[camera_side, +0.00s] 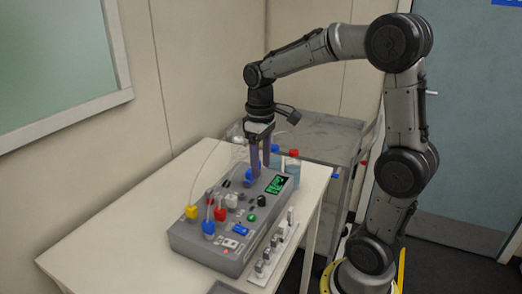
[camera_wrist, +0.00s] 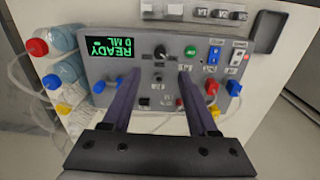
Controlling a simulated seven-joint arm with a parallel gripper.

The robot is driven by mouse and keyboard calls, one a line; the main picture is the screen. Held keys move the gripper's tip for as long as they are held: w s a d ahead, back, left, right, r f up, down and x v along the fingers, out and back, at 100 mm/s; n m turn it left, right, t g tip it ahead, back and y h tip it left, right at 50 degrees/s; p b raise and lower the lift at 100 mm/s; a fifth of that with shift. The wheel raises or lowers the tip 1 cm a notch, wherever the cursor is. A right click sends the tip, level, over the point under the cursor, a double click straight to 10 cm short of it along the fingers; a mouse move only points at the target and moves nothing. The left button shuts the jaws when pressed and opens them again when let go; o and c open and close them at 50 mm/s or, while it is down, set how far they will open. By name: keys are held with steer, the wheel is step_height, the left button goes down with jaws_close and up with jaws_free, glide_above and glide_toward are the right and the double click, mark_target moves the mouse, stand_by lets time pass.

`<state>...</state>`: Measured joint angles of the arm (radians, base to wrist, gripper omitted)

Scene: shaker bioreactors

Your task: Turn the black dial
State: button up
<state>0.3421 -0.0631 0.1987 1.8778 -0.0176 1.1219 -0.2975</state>
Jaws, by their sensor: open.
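The black dial (camera_side: 262,200) sits on top of the grey control box (camera_side: 190,238), between the green-lit display (camera_side: 275,184) and a round green button (camera_side: 252,217). In the wrist view the dial (camera_wrist: 160,52) has a pale pointer mark and lies just beyond my fingertips, roughly centred between them. My gripper (camera_side: 260,172) points down above the far part of the box. Its two fingers (camera_wrist: 160,78) are apart with nothing between them, and they do not touch the dial. The display (camera_wrist: 110,55) reads "READY 0 ML".
Bottles with red (camera_wrist: 37,47), blue (camera_wrist: 52,82) and yellow (camera_wrist: 63,108) caps stand beside the box with clear tubes. Coloured connectors, including a yellow one (camera_side: 191,212), rise from the box. The left tabletop (camera_side: 100,255) is clear.

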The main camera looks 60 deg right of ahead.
steer(key=shift+r, duration=1.9)
steer(key=s+a+f+t, duration=0.1)
steer(key=s+a+t, duration=0.4)
steer(key=s+a, duration=0.6)
steer(key=shift+s+t, duration=0.3)
steer(key=shift+s, duration=0.9)
